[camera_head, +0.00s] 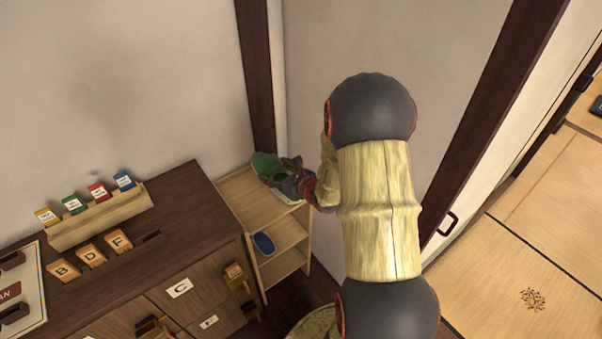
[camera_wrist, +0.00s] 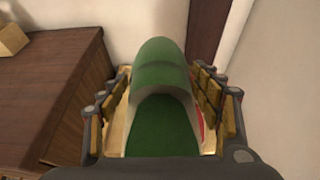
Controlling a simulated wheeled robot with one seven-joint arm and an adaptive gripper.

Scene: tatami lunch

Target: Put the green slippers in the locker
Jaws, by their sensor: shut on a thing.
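A green slipper (camera_head: 267,166) is held in my gripper (camera_head: 285,176) over the top of a small pale wooden shelf unit (camera_head: 240,193). In the wrist view the green slipper (camera_wrist: 160,95) lies between the two padded fingers of my gripper (camera_wrist: 163,115), which are shut on its sides. Something whitish lies under the gripper on the shelf top; it is mostly hidden. A second green slipper cannot be made out. The dark wooden cabinet with lettered doors (camera_head: 195,270) stands left of the shelf; one door is labelled C.
A blue slipper (camera_head: 263,243) sits on a lower shelf level. Lettered wooden tags (camera_head: 92,256) and a rack of colored cards (camera_head: 98,215) are on the cabinet top. Walls close in behind and right of the shelf. Tatami floor (camera_head: 520,260) is open at right.

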